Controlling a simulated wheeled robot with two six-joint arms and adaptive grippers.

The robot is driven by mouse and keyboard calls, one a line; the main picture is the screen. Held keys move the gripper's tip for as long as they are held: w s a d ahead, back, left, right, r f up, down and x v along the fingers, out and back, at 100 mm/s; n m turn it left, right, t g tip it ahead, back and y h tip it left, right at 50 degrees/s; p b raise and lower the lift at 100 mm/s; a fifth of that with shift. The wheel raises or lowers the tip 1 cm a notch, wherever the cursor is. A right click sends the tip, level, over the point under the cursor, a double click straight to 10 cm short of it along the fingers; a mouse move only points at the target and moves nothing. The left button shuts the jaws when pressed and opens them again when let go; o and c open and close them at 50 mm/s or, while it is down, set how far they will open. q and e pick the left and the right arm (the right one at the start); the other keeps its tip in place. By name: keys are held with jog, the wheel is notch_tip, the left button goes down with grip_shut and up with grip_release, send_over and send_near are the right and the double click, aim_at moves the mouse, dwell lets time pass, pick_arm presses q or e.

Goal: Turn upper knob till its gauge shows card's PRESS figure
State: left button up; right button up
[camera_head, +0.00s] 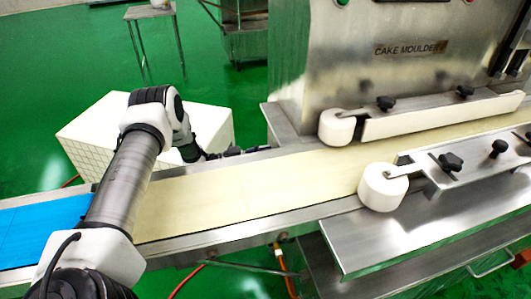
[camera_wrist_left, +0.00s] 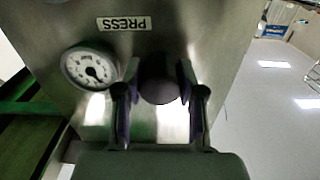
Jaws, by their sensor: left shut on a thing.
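In the left wrist view, a dark round knob (camera_wrist_left: 158,84) sits on a steel panel below an upside-down PRESS label (camera_wrist_left: 124,23). My left gripper (camera_wrist_left: 160,72) has one finger on each side of the knob and is shut on it. A round white gauge (camera_wrist_left: 90,67) with a dark needle is to the left of the knob; its figures are too small to read. In the head view, my left gripper (camera_head: 222,154) reaches to the far side of the conveyor, and the knob cannot be made out there. I see no card and no right gripper.
A cream conveyor belt (camera_head: 245,193) runs under my left arm towards the CAKE MOULDER machine (camera_head: 400,60). White rollers (camera_head: 382,187) and steel guides stand over the belt. A white tiled box (camera_head: 95,130) stands behind.

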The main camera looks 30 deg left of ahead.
pick_arm(q)
jog(key=m+p, duration=0.1)
jog(key=m, duration=0.6)
jog(key=shift+p, duration=0.4)
jog(key=m+p, duration=0.1)
jog(key=m, duration=0.3)
jog(key=shift+m+p, duration=0.4)
jog(key=shift+m, duration=1.5)
jog(key=o, duration=1.1)
jog(key=shift+f, duration=0.1)
jog(key=shift+o, duration=0.2)
jog(key=v, duration=1.2)
